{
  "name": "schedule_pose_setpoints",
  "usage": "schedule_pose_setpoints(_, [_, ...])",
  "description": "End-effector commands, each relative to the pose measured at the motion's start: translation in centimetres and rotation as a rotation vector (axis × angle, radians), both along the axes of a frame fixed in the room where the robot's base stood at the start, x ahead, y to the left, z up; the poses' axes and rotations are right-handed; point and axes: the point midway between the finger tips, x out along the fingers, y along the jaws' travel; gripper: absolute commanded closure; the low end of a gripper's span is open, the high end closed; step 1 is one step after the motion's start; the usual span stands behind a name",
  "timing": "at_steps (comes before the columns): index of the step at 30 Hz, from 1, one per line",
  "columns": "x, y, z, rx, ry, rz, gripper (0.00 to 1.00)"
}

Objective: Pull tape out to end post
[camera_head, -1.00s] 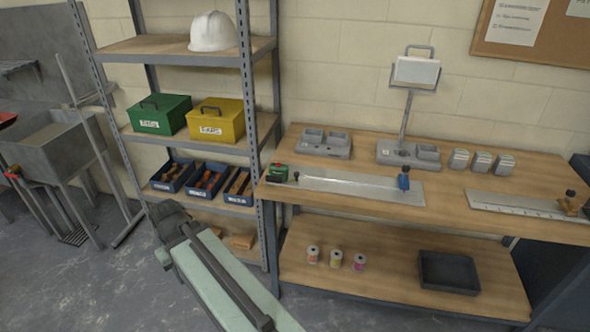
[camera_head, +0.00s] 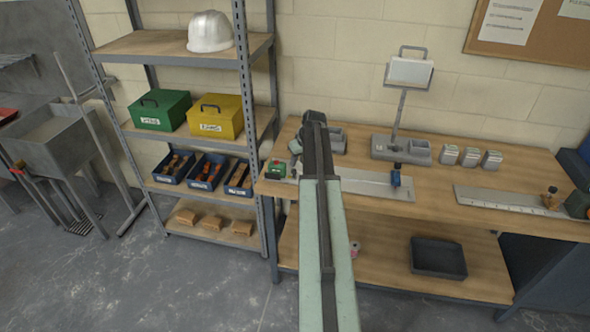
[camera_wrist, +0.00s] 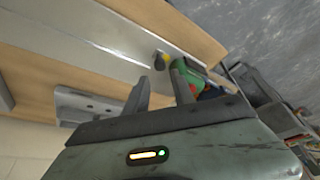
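A small green tape case (camera_head: 276,168) sits at the left end of a long pale metal plate (camera_head: 368,186) on the bench. In the wrist view the green case (camera_wrist: 191,70) is partly behind a finger. A small dark peg with a yellow part (camera_wrist: 162,60) stands beside it, just past the fingertips. A blue post with a dark top (camera_head: 396,177) stands at the plate's right end. My gripper (camera_wrist: 160,76) is open, its fingers apart with nothing visible between them, close to the peg and case. My arm hides part of the plate in the head view.
A second plate with a brown clamp (camera_head: 551,198) lies to the right. A lamp stand (camera_head: 402,110), grey trays and several small tins (camera_head: 470,156) are behind the plate. A shelf upright (camera_head: 262,215) rises close on the left. A dark bin (camera_head: 438,257) is below.

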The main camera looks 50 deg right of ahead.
Motion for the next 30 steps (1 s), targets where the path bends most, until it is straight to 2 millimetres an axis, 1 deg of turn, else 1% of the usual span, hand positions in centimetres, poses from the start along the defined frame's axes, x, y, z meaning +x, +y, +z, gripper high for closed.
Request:
schedule_pose_setpoints(1, [0.4,-0.1,-1.4,0.0,0.0,0.001,0.7])
schedule_pose_setpoints(3, [0.8,-0.2,-2.6,0.001,0.0,0.001,0.7])
schedule_pose_setpoints(7, [1.7,-0.4,-4.9,0.0,0.0,0.002,0.7])
schedule_pose_setpoints(10, [2.3,-0.5,-6.0,0.001,0.0,0.001,0.7])
schedule_pose_setpoints(13, [2.5,-0.5,-6.3,0.001,0.0,0.002,0.7])
schedule_pose_setpoints(19, [2.5,-0.4,-6.0,0.001,0.0,0.002,0.7])
schedule_pose_setpoints(20, [2.5,-0.4,-6.0,0.001,0.0,0.002,0.75])
schedule_pose_setpoints(21, [2.5,-0.4,-6.0,0.001,0.0,0.002,0.86])
schedule_pose_setpoints(22, [2.5,-0.4,-6.0,0.001,0.0,0.002,0.95])
schedule_pose_setpoints(23, [2.5,-0.4,-6.0,0.001,0.0,0.002,1.0])
schedule_pose_setpoints(30, [2.6,-0.4,-6.0,0.001,0.0,0.003,1.0])
